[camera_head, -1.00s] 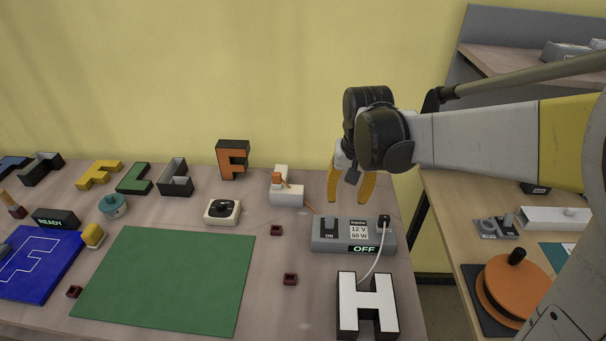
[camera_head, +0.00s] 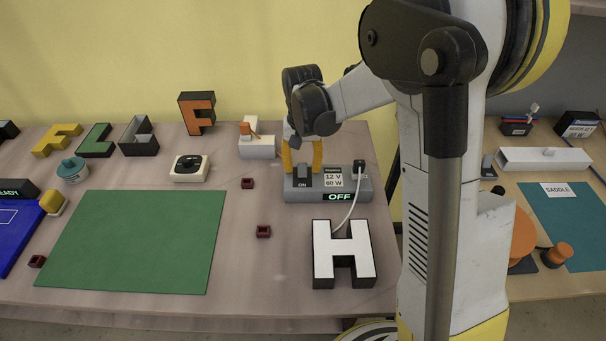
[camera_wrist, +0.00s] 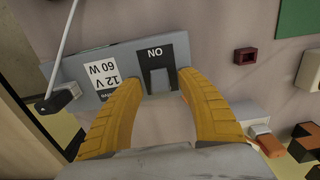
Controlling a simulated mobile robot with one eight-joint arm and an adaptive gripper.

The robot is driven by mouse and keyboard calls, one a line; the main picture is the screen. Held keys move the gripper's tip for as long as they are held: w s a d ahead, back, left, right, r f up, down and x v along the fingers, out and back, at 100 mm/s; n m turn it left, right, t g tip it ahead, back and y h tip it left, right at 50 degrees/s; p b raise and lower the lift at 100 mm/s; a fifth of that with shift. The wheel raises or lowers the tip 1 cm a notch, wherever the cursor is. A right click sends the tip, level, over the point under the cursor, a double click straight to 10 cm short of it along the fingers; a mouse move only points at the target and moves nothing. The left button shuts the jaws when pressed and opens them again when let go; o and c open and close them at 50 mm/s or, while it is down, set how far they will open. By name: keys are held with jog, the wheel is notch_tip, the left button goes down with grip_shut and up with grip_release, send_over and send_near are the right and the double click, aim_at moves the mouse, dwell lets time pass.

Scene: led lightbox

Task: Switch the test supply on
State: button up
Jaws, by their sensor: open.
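The grey test supply (camera_head: 329,186) lies on the workbench behind the white letter H (camera_head: 343,254). Its green display reads OFF, and its label reads 12 V 60 W. A dark switch (camera_head: 303,175) marked ON is at its left end; it also shows in the wrist view (camera_wrist: 158,79). A white cable runs from the black plug (camera_head: 359,166) at its right end to the H. My gripper (camera_head: 302,166) is open, its yellow fingers at the switch end of the supply. In the wrist view the fingertips (camera_wrist: 160,84) stand apart on either side of the switch; I cannot tell whether they touch it.
A white block with an orange part (camera_head: 257,147) stands just left of my gripper. Small dark red blocks (camera_head: 263,231) lie nearby. A green mat (camera_head: 134,242) covers the bench at left, and several letters stand along the back.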

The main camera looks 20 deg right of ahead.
jog(key=shift+f, duration=0.4)
grip_shut()
